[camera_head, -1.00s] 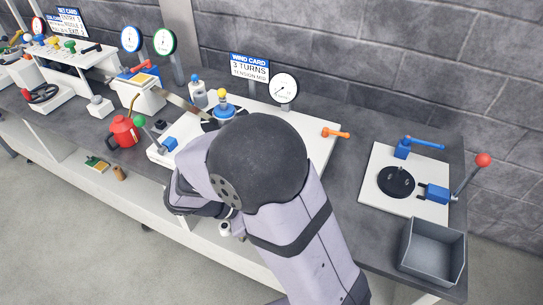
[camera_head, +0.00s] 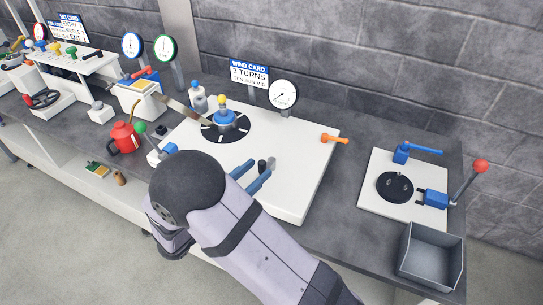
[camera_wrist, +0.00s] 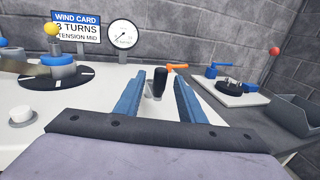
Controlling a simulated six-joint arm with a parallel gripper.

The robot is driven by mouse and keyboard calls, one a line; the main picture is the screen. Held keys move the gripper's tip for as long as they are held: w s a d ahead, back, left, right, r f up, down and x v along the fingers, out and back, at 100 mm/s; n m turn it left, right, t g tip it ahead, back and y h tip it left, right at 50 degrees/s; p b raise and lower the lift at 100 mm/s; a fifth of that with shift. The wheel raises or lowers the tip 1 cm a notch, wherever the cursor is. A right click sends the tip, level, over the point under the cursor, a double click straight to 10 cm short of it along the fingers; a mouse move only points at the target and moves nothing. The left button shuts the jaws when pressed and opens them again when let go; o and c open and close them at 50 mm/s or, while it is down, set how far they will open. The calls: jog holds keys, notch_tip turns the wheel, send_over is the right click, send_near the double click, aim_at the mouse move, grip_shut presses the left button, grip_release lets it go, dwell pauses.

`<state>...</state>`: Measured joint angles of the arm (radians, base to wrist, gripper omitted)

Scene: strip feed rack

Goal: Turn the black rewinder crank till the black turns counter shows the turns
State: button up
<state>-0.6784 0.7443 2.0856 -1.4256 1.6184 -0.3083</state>
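My gripper (camera_head: 258,172) is open, its two blue fingers spread and pointing over the white rewinder plate (camera_head: 300,150). The black crank handle (camera_wrist: 163,82) stands upright on a grey piece, framed between the fingers in the wrist view. In the head view the black handle (camera_head: 262,165) shows near the fingertips; I cannot tell whether they touch it. The wind card (camera_head: 249,73) reads 3 TURNS, TENSION MID. A black disc with white marks (camera_head: 240,132) sits under a blue hub with a yellow knob. I cannot make out a turns counter reading.
A white dial gauge (camera_head: 284,94) stands behind the plate, and an orange lever (camera_head: 335,139) at its right edge. Further right are a white plate with a black disc (camera_head: 394,187), a red-knobbed lever (camera_head: 480,166) and a grey bin (camera_head: 432,256). A red can (camera_head: 124,137) stands left.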

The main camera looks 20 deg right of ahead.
aim_at(272, 158)
jog(key=shift+p+x, duration=0.85)
jog(key=shift+x, duration=2.8)
grip_shut()
